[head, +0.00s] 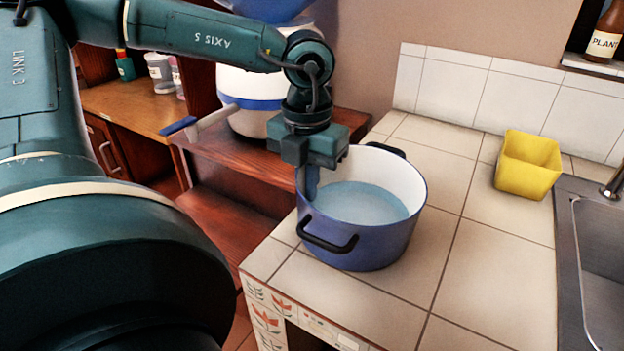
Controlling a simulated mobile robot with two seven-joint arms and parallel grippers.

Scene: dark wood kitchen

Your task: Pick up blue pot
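The blue pot (377,244) stands upright on the tiled counter near its left corner. It is white inside, with a light blue-grey bottom. One black handle (327,239) faces me at the front left and another (386,149) is at the back. My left gripper (307,192) points down at the pot's left rim, its fingers overlapping the rim in the picture. I cannot tell whether they press on the wall, because the far finger is mostly hidden. My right gripper is not in view.
A yellow container (528,164) stands on the tiled counter (470,262) by the metal sink (603,255). A large white and blue appliance with a crank (209,119) is behind my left arm. A bottle (604,35) is at top right. Counter right of the pot is clear.

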